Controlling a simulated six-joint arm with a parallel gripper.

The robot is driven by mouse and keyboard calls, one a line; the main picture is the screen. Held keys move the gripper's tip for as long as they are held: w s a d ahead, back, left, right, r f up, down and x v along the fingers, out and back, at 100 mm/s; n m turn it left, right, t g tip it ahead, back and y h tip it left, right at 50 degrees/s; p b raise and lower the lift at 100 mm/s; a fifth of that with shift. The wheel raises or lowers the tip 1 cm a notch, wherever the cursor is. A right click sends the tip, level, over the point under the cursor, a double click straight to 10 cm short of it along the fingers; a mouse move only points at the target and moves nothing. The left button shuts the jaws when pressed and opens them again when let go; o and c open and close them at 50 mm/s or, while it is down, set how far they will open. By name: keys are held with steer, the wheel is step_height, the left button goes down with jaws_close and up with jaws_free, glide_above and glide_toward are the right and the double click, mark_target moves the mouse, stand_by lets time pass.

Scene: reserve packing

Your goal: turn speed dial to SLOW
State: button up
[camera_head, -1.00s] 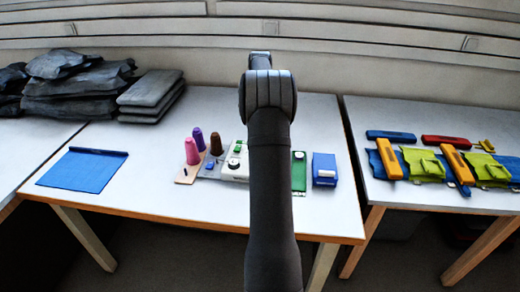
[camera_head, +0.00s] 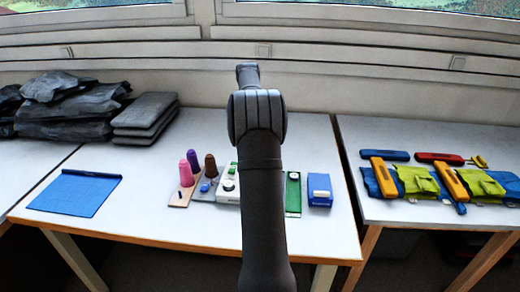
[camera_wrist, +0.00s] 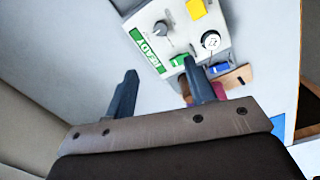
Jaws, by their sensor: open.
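A white control box (camera_head: 222,196) stands mid-table in the head view, partly hidden by my arm. In the wrist view the box (camera_wrist: 180,35) carries a grey pointer dial (camera_wrist: 161,28), a round white-topped black knob (camera_wrist: 211,41), a yellow block (camera_wrist: 196,9), a green button (camera_wrist: 178,60) and a green READY label (camera_wrist: 149,51). I cannot read which is the speed dial or any SLOW mark. My gripper (camera_wrist: 160,67) is open and empty in the wrist view; its fingertips appear near the box's green-labelled side, with no visible grip on either dial. The head view hides it.
Pink (camera_head: 188,173), purple (camera_head: 194,160) and brown (camera_head: 211,166) cones stand left of the box. A green board (camera_head: 293,194) and blue box (camera_head: 319,190) stand right. A blue mat (camera_head: 74,193) lies left; the table between is clear.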

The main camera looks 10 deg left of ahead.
steer(key=s+a+f+m+t+h, duration=0.1)
steer(key=s+a+f+m, duration=0.1)
steer(key=m, duration=1)
steer(key=s+a+f+m+t+h, duration=0.1)
steer(key=s+a+m+t+h, duration=0.1)
steer(key=m, duration=0.9)
steer(key=x, duration=1.1)
steer(key=a+x, duration=0.1)
steer(key=x, duration=0.4)
steer(key=shift+s+d+f, duration=0.1)
steer(key=shift+s+f, duration=0.1)
steer(key=shift+f, duration=0.25)
steer(key=c, duration=1)
